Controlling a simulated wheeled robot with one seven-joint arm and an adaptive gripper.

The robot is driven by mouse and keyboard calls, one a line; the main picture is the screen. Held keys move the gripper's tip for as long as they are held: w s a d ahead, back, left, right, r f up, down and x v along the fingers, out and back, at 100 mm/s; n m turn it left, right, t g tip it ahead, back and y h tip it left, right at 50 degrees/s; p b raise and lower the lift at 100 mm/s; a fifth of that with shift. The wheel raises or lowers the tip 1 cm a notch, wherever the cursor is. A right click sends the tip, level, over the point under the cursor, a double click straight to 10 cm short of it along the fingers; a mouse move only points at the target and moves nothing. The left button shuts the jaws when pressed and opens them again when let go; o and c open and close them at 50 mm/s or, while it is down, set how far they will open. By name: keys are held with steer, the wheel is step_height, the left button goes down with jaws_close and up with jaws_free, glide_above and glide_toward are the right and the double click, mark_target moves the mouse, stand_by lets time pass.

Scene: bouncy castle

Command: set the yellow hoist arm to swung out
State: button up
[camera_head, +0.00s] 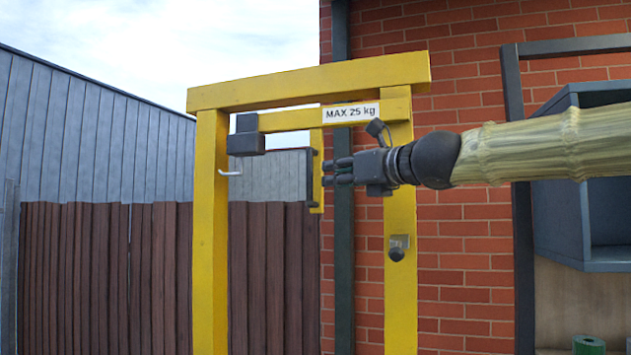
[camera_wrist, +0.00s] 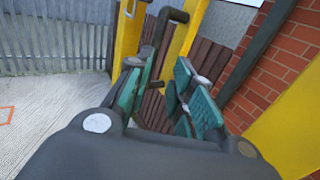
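The yellow hoist arm (camera_head: 288,120) runs level under the top beam of a yellow frame, with a "MAX 25 kg" label near its right end. A yellow piece (camera_head: 316,165) hangs down from the arm and carries a dark bar handle (camera_head: 309,176). The handle also shows in the wrist view (camera_wrist: 163,32). My gripper (camera_head: 328,172) points left, close to the handle. In the wrist view its teal-padded fingers (camera_wrist: 165,100) are apart; contact with the handle cannot be told.
The yellow frame's left post (camera_head: 210,240) and right post (camera_head: 400,290) stand on either side. A brick wall (camera_head: 465,260) and a dark shelf unit (camera_head: 600,257) are at the right. A brown fence (camera_head: 100,270) stands behind.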

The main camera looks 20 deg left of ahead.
mark_target(312, 176)
steer(key=x, duration=0.7)
steer(key=shift+a+f+p, duration=0.15)
steer(key=shift+a+p, duration=0.1)
steer(key=shift+p, duration=0.15)
steer(key=shift+s+a+r, duration=0.2)
steer(key=shift+a+r, duration=0.1)
steer(key=shift+a, duration=0.2)
steer(key=shift+w+a+f, duration=0.15)
steer(key=shift+w+f, duration=0.1)
steer(key=shift+w, duration=0.25)
steer(key=shift+s+r, duration=0.15)
steer(key=shift+s, duration=0.15)
jaws_close()
